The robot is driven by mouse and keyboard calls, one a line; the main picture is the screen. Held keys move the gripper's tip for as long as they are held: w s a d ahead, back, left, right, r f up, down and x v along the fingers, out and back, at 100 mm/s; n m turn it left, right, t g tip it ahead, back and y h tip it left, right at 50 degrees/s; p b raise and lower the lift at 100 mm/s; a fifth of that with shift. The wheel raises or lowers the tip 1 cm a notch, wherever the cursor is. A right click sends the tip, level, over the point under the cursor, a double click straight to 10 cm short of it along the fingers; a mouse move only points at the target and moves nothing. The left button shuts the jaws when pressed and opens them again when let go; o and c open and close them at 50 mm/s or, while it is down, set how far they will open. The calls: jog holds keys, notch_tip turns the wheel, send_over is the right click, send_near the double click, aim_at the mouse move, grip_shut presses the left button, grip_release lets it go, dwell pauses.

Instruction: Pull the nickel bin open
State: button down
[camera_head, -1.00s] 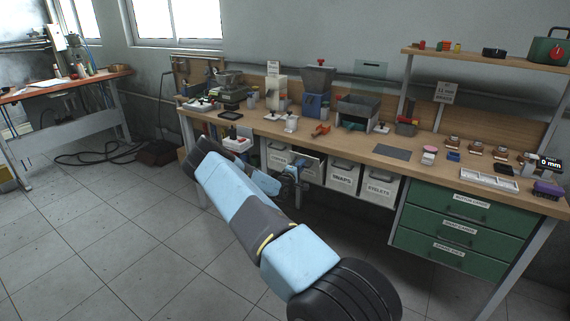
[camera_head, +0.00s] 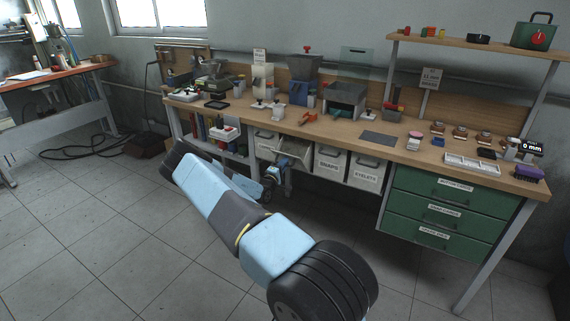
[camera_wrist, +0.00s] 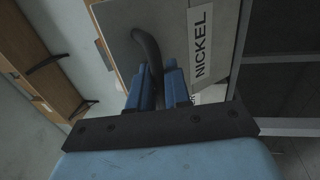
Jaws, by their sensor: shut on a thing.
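The nickel bin (camera_wrist: 173,24) fills the top middle of the wrist view, its pale front carrying a NICKEL label. Its dark curved handle (camera_wrist: 147,48) runs down between the blue fingers of my gripper (camera_wrist: 160,78), which is shut on it. In the head view, the nickel bin (camera_head: 296,147) is under the bench top, its front tilted outward compared with its neighbours. My gripper (camera_head: 286,164) is at its front, and my arm partly hides the area below. The bin's inside is too small to make out.
The SNAPS bin (camera_head: 329,164) and EYELETS bin (camera_head: 367,172) stand close on the right, and another pale bin (camera_head: 264,143) on the left. Green drawers (camera_head: 440,212) are farther right. The bench top (camera_head: 350,132) overhangs the bins; the floor in front is open.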

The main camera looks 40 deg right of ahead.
jog(key=shift+w+a+f, duration=0.1)
jog(key=shift+w+f, duration=0.05)
jog(key=shift+f, duration=0.05)
jog(key=c, duration=1.3)
grip_release()
jog(key=shift+f, duration=0.1)
jog(key=v, duration=1.3)
jog(key=shift+a+f, duration=0.1)
jog(key=shift+a, duration=0.15)
